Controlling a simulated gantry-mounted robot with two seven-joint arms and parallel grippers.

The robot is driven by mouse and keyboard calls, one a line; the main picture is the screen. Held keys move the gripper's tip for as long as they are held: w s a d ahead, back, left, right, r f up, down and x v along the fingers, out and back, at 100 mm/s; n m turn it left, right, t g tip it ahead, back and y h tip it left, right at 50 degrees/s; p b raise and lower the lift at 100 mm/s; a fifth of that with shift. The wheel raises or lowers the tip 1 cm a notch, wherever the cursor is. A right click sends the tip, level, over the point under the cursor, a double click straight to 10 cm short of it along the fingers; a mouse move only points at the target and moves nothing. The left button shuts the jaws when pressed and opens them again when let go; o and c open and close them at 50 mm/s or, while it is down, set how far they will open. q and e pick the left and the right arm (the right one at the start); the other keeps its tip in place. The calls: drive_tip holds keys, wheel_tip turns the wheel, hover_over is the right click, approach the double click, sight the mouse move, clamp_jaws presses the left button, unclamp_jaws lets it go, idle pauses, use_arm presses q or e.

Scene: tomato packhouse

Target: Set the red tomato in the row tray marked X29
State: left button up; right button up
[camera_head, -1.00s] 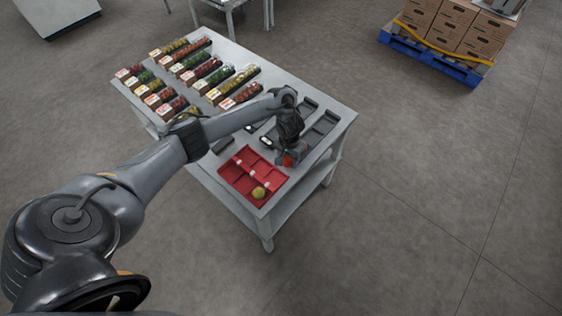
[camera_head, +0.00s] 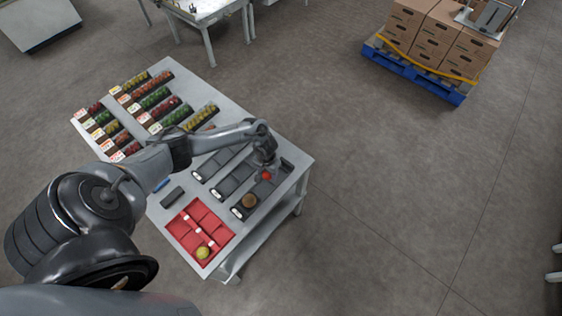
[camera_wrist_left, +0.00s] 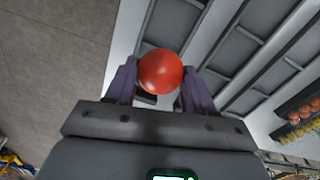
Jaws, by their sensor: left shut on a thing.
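My left gripper (camera_wrist_left: 159,92) is shut on the red tomato (camera_wrist_left: 160,71), with a purple finger on each side of it. In the head view the red tomato (camera_head: 266,176) hangs below the gripper, over or close to the rightmost dark row tray (camera_head: 258,188). I cannot tell its exact height or whether it touches the tray. The middle row tray (camera_head: 228,187) and left row tray (camera_head: 213,168) lie alongside, partly hidden by my arm. Their small white end labels are too small to read. My right gripper is not in view.
A brownish round item (camera_head: 249,201) sits at the labelled end of the rightmost tray. A red divided tray (camera_head: 183,229) holds a yellow-green tomato (camera_head: 203,252). A dark block (camera_head: 172,197) lies nearby. Several filled produce rows stand at the table's far left.

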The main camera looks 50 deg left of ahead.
use_arm(q)
drive_tip(key=s+f+b, duration=0.2)
drive_tip(key=f+b, duration=0.1)
drive_tip(key=s+f+b, duration=0.1)
drive_tip(key=f+b, duration=0.1)
drive_tip(key=shift+d, duration=0.1)
drive_tip(key=shift+f+b, duration=0.6)
drive_tip(key=shift+f, duration=0.4)
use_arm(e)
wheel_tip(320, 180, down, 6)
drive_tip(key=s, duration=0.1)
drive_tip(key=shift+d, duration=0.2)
use_arm(q)
drive_tip(key=o, duration=0.5)
drive_tip(key=shift+r, duration=0.15)
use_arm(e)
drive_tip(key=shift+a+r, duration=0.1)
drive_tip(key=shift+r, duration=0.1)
use_arm(q)
drive_tip(key=shift+r+p, duration=1.65)
drive_tip(key=shift+p, duration=0.65)
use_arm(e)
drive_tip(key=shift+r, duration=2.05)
